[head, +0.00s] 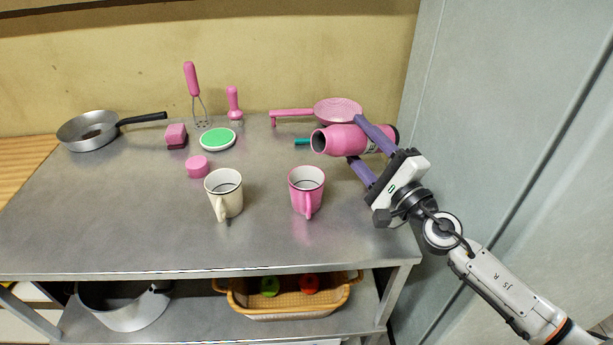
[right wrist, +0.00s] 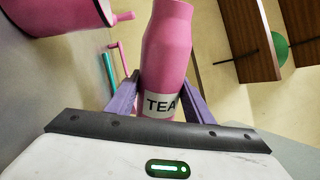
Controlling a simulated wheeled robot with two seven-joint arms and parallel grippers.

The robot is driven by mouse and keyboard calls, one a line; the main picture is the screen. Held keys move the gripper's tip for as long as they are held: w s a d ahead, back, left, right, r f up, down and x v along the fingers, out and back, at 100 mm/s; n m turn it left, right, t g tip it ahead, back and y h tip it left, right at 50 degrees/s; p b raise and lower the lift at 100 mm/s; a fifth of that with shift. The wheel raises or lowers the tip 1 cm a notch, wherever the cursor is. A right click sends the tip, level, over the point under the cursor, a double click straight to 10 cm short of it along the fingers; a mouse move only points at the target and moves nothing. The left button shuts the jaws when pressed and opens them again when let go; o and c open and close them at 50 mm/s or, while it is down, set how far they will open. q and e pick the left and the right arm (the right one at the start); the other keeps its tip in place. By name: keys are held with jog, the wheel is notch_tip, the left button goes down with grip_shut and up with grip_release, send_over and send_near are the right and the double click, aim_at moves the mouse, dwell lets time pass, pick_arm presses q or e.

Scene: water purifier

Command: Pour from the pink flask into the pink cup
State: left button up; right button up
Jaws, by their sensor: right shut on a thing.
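The pink flask (head: 340,139) lies sideways in my right gripper (head: 368,148), its open mouth facing left in the head view. In the right wrist view the flask (right wrist: 166,50) sits between the two purple fingers and shows a white label reading "TEA". My right gripper is shut on it, above the back right of the metal table. The pink cup (head: 306,190) stands upright on the table, in front of and a little left of the flask's mouth, apart from it. Part of the cup (right wrist: 60,15) shows at the top left of the right wrist view. My left gripper is out of view.
A cream mug (head: 224,194) stands left of the pink cup. A pink strainer (head: 338,108) lies behind the flask. A pink lid-like piece (head: 197,167), a green-topped dish (head: 217,138) and a pan (head: 88,130) are farther left. A grey wall panel (head: 490,130) stands close on the right.

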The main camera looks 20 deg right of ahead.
jog(key=shift+s+a+r+n+y, duration=0.1)
jog(key=shift+a+n+y, duration=0.3)
jog(key=shift+n, duration=0.7)
dwell(2.3)
